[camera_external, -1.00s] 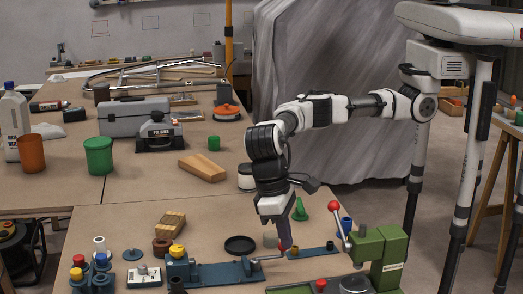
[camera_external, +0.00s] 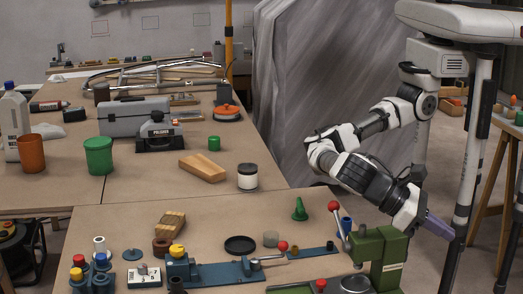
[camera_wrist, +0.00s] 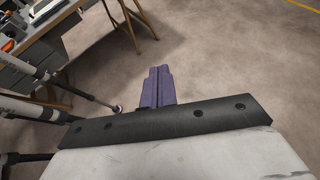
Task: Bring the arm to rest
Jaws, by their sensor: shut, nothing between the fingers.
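My gripper (camera_external: 437,226) is at the right in the external view, past the right edge of the near workbench. My arm is bent, with its wrist pointing down and to the right, and the purple fingers sit in front of a white stand leg. In the wrist view the purple fingers (camera_wrist: 158,87) lie side by side, shut with nothing between them, above bare concrete floor.
The green press (camera_external: 378,258) with a red-knobbed lever stands on the near workbench (camera_external: 205,220), just left of and below my gripper. A blue clamp fixture (camera_external: 225,273) lies further left. A wooden trestle (camera_external: 492,190) stands at the right. The wrist view shows open floor (camera_wrist: 230,60).

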